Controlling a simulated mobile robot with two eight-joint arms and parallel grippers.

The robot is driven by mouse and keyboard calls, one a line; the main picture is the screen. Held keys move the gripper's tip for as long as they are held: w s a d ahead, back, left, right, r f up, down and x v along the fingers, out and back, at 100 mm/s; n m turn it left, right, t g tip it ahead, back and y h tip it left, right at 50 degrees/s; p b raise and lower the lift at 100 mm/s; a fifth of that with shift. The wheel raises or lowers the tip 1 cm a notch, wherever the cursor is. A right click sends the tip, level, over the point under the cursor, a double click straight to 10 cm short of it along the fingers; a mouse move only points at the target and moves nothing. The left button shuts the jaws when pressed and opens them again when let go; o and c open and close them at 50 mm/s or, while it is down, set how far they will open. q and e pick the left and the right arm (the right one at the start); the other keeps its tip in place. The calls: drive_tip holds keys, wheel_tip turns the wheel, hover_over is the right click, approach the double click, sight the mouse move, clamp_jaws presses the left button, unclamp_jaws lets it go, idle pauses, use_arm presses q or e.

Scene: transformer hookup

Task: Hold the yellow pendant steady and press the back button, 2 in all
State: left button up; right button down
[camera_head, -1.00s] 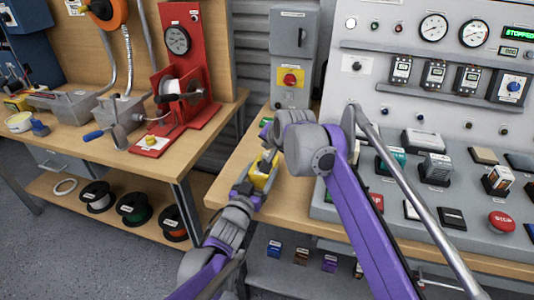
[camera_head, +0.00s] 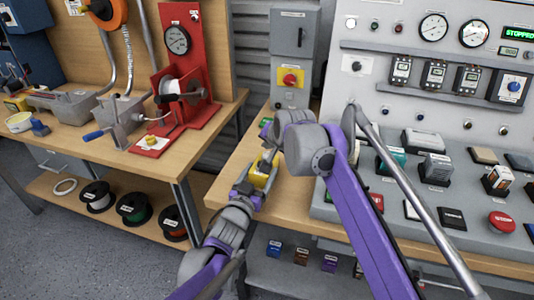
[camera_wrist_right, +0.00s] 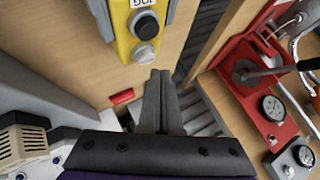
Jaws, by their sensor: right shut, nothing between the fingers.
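The yellow pendant (camera_head: 262,174) is in my left gripper (camera_head: 257,186) over the near left part of the bench. In the right wrist view the pendant (camera_wrist_right: 124,38) shows at the top, with an upside-down label, a black button (camera_wrist_right: 146,24) and a grey button (camera_wrist_right: 144,54). Dark finger parts flank it there. My right gripper (camera_wrist_right: 160,74) is shut and empty. Its tips show just below the grey button in that view; I cannot tell the gap in depth. In the head view my right wrist hides most of its fingers.
A sloped grey control console (camera_head: 405,165) with a red stop button (camera_head: 502,222) stands at the right. A grey switch box (camera_head: 293,50) is behind the arms. A red stand with a gauge (camera_head: 190,70) is on the left bench. A small red block (camera_wrist_right: 122,97) lies below the pendant.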

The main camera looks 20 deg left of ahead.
drive_tip(key=shift+f, duration=0.4)
drive_tip(key=shift+f, duration=0.45)
idle(0.6)
drive_tip(key=shift+r, duration=0.95)
wheel_tip(320, 180, up, 5)
drive_tip(key=shift+f, duration=0.1)
idle(0.4)
idle(0.5)
